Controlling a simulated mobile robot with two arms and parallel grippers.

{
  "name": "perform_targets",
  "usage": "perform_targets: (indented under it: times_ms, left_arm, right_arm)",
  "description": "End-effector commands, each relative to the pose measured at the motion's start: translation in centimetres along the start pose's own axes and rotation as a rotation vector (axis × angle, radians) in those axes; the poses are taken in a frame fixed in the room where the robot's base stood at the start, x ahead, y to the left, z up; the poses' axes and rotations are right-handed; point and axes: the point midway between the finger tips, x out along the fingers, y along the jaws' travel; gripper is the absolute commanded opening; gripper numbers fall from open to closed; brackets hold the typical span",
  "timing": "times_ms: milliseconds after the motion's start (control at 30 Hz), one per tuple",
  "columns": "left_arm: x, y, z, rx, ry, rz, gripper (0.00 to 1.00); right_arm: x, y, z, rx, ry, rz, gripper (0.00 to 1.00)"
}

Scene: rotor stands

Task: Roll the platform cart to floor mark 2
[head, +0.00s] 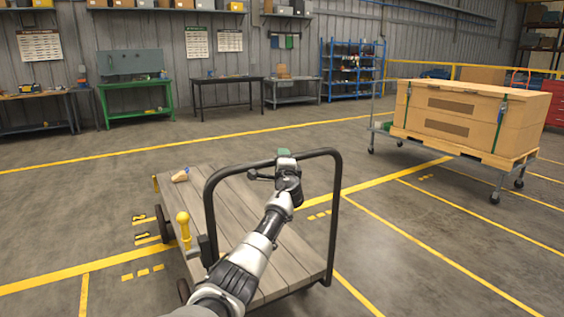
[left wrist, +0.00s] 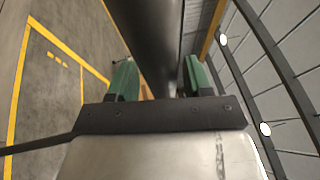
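The platform cart (head: 215,205) has a grey plank deck and a black hoop handle (head: 334,210) at its near end. It stands on the concrete floor across yellow lines. My left gripper (head: 286,158) is at the top bar of the handle. In the left wrist view, the green fingers (left wrist: 157,80) sit on both sides of a dark bar (left wrist: 150,35), shut on it. Groups of short yellow dashes mark the floor left of the cart (head: 143,272), right of it (head: 320,215) and farther right (head: 426,177). I cannot read a number on them. My right gripper is out of view.
A yellow-knobbed post (head: 184,230) stands at the cart's left side. A small tan piece (head: 180,176) lies on the far deck. A wheeled trolley (head: 450,150) carries a large crate (head: 470,115) at right. Workbenches line the back wall. The middle floor is clear.

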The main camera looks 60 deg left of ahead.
Motion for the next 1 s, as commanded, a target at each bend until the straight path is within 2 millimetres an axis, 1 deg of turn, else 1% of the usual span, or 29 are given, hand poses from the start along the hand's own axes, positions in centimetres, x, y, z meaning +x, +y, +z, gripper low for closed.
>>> perform_targets:
  times_ms: [333, 467, 533, 633, 800, 1000]
  left_arm:
    - [-0.1, -0.1, 0.0, -0.001, -0.001, -0.001, 0.57]
    - [-0.8, -0.1, -0.1, 0.000, 0.001, -0.002, 0.57]
    - [-1.5, -0.1, -0.1, 0.001, 0.001, -0.002, 0.57]
    - [-2.8, -0.1, 0.0, 0.001, 0.002, -0.001, 0.57]
    - [-5.7, 0.0, 0.0, 0.000, 0.002, 0.000, 0.57]
    - [-8.8, 0.1, 0.0, 0.000, 0.002, 0.000, 0.57]
  right_arm:
    - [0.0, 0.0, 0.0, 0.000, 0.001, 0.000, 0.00]
    - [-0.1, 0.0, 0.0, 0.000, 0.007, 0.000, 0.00]
    - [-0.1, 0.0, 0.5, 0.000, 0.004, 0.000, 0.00]
    - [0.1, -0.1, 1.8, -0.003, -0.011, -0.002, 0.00]
    - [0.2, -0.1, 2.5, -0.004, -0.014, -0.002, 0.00]
    - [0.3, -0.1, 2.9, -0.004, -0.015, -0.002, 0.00]
